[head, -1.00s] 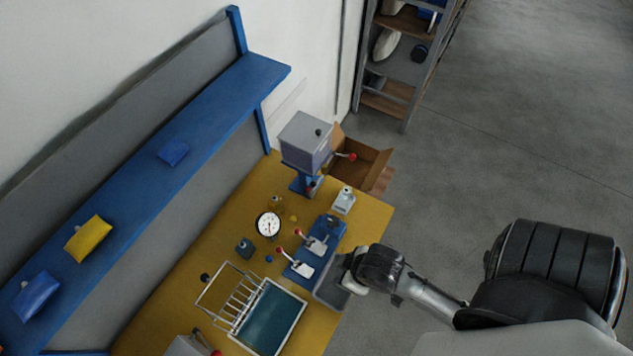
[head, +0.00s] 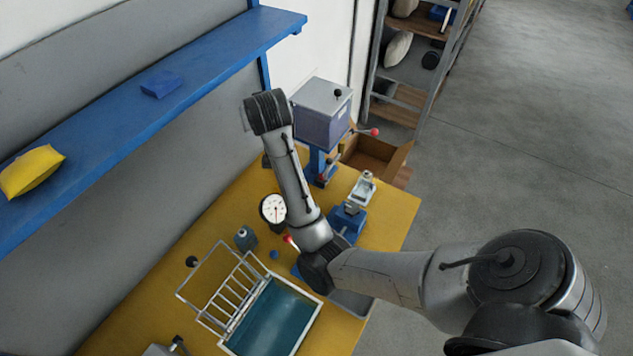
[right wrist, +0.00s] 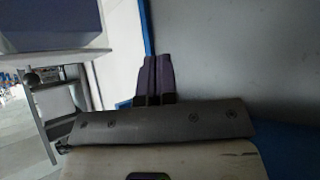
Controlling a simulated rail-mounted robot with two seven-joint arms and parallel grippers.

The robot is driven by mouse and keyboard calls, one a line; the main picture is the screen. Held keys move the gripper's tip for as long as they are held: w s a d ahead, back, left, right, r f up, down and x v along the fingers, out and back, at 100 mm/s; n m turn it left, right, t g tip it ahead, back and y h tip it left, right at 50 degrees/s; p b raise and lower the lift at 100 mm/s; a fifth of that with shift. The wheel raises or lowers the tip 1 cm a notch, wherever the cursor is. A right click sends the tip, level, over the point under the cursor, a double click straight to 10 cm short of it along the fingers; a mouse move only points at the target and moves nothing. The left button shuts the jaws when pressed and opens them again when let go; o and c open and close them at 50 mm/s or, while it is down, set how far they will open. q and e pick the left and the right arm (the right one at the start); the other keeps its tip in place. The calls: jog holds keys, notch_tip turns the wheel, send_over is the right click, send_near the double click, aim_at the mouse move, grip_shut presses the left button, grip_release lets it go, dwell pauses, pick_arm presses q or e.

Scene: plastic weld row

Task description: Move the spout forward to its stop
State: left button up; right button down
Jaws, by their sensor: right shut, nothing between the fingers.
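The machine with a grey box head (head: 322,112) stands on a blue column (head: 318,166) at the bench's far end in the head view. A lever with a red knob (head: 374,132) sticks out to its right. I cannot tell which part is the spout. My right arm reaches over the bench, its dark wrist (head: 266,112) raised left of the box head. The fingers are hidden in the head view. In the right wrist view my right gripper (right wrist: 155,62) is shut and empty. The box head (right wrist: 50,22) shows at upper left there, apart from the fingers. My left gripper is not in view.
The yellow bench (head: 390,222) carries a dial gauge (head: 273,209), a blue-based clamp fixture (head: 348,218) and a teal tray with a wire frame (head: 270,318). A blue shelf (head: 110,122) runs along the wall.

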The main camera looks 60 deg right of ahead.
pick_arm(q)
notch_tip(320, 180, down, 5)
jog(key=b, duration=0.2)
jog(key=shift+b, duration=0.4)
pick_arm(e)
jog(key=w+d+f+m+g, duration=0.1)
jog(key=d+f+m+g, duration=0.4)
jog(key=f, duration=0.3)
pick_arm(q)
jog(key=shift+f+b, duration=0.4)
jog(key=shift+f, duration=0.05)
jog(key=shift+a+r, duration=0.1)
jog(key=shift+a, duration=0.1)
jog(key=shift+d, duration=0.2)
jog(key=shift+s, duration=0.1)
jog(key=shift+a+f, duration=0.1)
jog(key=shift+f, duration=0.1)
pick_arm(e)
jog(key=s+d+f+m+g, duration=0.2)
jog(key=s+f+m+g, duration=0.1)
jog(key=f, duration=0.4)
jog(key=s+d+f+m+g+y, duration=0.1)
jog(key=s+d+f+m+g, duration=0.2)
jog(key=s+f+g, duration=0.2)
notch_tip(320, 180, down, 3)
jog(key=shift+s+f+m+g, duration=0.1)
jog(key=shift+s+m+g, duration=0.25)
jog(key=shift+s, duration=0.85)
